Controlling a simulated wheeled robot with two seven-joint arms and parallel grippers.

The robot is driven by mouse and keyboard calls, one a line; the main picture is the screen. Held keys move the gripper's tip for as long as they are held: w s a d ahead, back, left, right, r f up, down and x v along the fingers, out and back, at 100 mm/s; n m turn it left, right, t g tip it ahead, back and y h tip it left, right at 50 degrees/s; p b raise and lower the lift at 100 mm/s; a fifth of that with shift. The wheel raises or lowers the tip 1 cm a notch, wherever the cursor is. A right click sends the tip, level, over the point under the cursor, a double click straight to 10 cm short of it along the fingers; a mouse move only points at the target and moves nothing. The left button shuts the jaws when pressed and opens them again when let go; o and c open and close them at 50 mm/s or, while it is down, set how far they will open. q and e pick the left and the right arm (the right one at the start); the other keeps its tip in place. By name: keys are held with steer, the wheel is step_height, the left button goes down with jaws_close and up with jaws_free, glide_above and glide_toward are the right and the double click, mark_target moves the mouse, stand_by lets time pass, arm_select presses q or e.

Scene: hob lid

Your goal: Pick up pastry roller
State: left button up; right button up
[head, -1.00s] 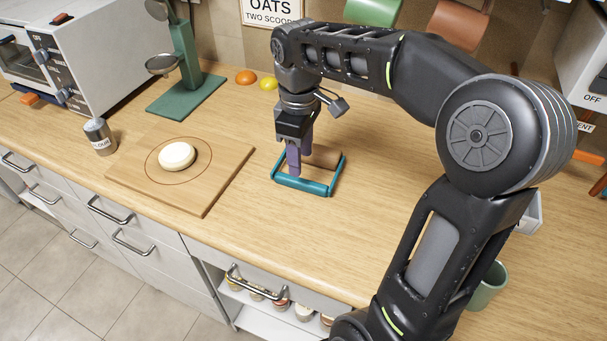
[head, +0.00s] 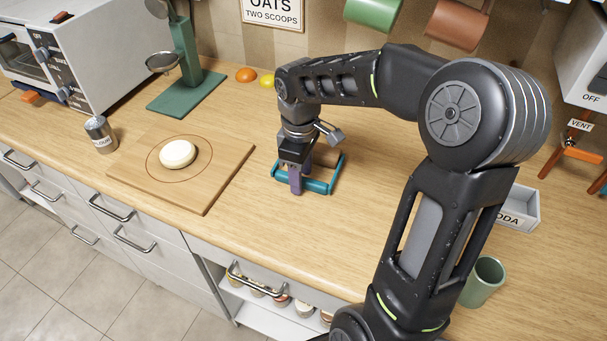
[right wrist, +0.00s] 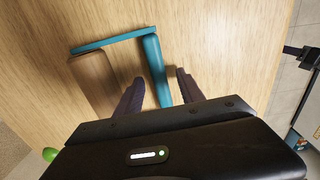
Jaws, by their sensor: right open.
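The pastry roller has a teal frame (head: 320,188) and a wooden roller cylinder (head: 326,158), and lies on the wooden counter. In the right wrist view its teal handle bar (right wrist: 153,60) is at the middle and its brown cylinder (right wrist: 93,82) at the left. My right gripper (head: 301,184) points down at the roller with purple fingers open. In the right wrist view its fingers (right wrist: 160,78) stand one on each side of the handle bar, with a gap to it on each side. The arm hides part of the roller's far side. My left gripper is out of view.
A wooden board (head: 226,170) with pale dough (head: 177,154) lies left of the roller. A flour tin (head: 100,134) and a green utensil stand (head: 186,95) are farther left. A green cup (head: 483,281) and a soda box (head: 520,208) stand at the right. Counter in front of the roller is clear.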

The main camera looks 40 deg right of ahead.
steer(key=shift+f, duration=0.4)
jaws_close()
stand_by(0.6)
